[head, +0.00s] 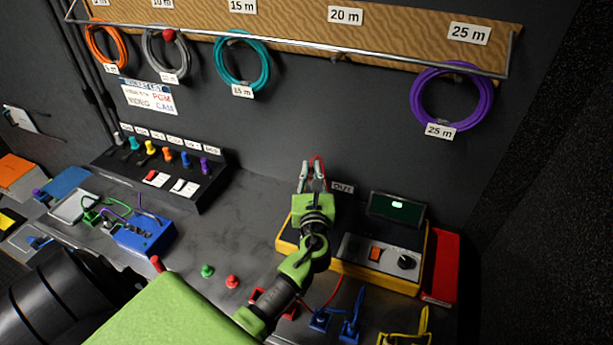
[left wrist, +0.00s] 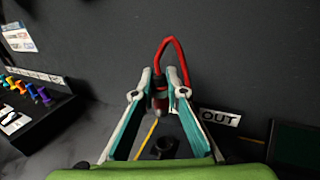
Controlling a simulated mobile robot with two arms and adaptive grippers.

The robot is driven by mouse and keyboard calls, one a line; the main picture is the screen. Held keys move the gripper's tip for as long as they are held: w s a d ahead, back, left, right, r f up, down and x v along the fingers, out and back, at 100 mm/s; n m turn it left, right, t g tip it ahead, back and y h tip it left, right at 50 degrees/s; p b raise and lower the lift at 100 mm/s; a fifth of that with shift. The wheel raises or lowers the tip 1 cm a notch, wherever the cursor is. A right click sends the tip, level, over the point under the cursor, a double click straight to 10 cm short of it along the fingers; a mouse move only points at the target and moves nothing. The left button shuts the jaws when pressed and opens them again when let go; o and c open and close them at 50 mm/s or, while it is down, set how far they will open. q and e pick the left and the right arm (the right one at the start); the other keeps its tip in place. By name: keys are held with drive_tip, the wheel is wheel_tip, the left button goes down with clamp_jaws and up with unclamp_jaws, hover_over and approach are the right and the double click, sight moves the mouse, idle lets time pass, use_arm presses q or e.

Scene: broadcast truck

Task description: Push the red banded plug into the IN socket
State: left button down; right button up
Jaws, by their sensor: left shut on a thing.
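My left gripper (head: 312,180) reaches over the yellow tester box (head: 350,272) near its back left. Its fingers (left wrist: 160,100) are shut on the red banded plug (left wrist: 158,103). The plug is dark with a red band, and its red cable (left wrist: 172,48) arches up above the fingertips. The plug points down, and a dark round fitting (left wrist: 162,148) shows below it between the fingers. No IN label is readable; the gripper covers that part of the box. I cannot tell whether the plug touches a socket. The OUT label (head: 342,187) stands just right of the fingers. My right gripper is out of view.
The tester has a green-lit screen (head: 397,207), an orange switch (head: 375,254) and a black knob (head: 406,262). A red case (head: 441,268) stands right of it. Blue and yellow cable parts lie in front. A blue box (head: 143,234) sits left. Coiled cables hang behind.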

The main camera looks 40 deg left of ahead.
use_arm(q)
drive_tip(key=shift+s+r, duration=0.1)
drive_tip(key=shift+s, duration=0.05)
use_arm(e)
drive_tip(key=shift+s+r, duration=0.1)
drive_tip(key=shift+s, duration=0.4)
use_arm(q)
drive_tip(key=shift+f, duration=0.2)
drive_tip(key=shift+f+b, duration=0.55)
wheel_tip(320, 180, down, 4)
drive_tip(key=b, duration=0.3)
drive_tip(key=shift+f+b, duration=0.2)
drive_tip(key=shift+b, duration=0.15)
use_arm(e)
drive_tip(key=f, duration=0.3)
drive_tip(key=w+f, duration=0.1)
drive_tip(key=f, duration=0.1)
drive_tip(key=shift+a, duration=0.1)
use_arm(q)
drive_tip(key=shift+p, duration=0.35)
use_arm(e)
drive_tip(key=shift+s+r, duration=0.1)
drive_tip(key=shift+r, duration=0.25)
use_arm(q)
drive_tip(key=shift+f+b, duration=1.25)
drive_tip(key=shift+f, duration=0.15)
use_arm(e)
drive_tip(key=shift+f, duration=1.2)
